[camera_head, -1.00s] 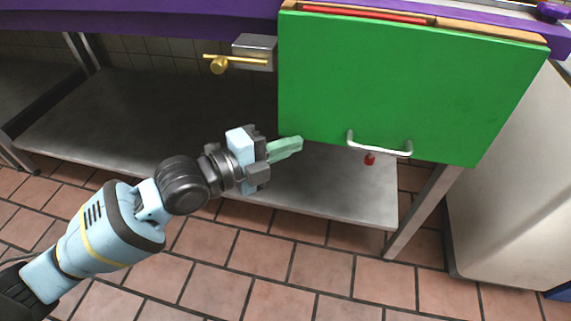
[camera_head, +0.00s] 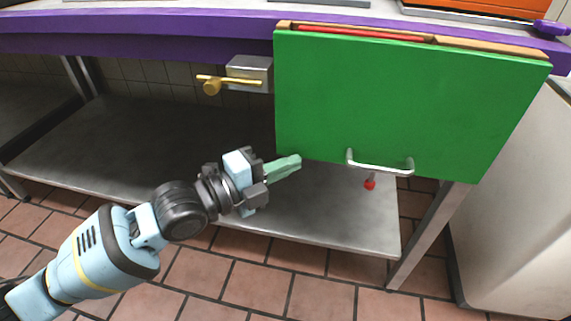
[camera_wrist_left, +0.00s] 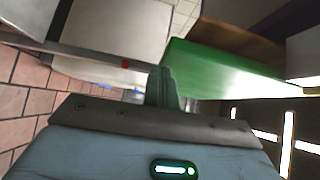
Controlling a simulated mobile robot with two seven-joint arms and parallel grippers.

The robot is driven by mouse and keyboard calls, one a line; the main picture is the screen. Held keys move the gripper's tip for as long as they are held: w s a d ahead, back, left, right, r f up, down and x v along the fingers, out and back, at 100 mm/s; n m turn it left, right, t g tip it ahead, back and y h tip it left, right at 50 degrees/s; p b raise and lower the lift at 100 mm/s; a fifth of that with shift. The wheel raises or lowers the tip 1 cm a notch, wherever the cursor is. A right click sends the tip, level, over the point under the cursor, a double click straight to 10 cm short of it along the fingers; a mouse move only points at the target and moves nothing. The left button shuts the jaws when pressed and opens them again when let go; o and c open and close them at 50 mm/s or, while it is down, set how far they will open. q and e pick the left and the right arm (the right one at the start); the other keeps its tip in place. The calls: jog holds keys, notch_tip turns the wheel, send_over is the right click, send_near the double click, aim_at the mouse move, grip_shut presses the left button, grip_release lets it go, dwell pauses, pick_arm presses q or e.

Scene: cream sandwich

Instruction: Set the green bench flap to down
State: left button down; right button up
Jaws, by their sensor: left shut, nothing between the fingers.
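The green bench flap (camera_head: 400,95) hangs down almost vertically from the front of the bench in the head view. A metal handle (camera_head: 380,168) is on its lower edge. In the left wrist view the flap (camera_wrist_left: 225,72) shows as a green slab just beyond the fingers. My left gripper (camera_head: 286,168) is shut and empty, with pale green fingers. It is near the flap's lower left corner, left of the handle; I cannot tell if it touches the flap. The fingers also show in the left wrist view (camera_wrist_left: 161,87). My right gripper is not in view.
The purple bench edge (camera_head: 150,40) runs along the top. A metal box with a brass lever (camera_head: 235,80) sits left of the flap. A red knob (camera_head: 370,184) shows below the handle. A steel shelf (camera_head: 130,130) is underneath, and a pale cabinet (camera_head: 515,220) stands at right.

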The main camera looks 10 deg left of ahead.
pick_arm(q)
jog(key=p+v, duration=0.2)
jog(key=v, duration=0.5)
jog(key=shift+s+a, duration=0.3)
jog(key=shift+a, duration=0.05)
jog(key=shift+r, duration=0.1)
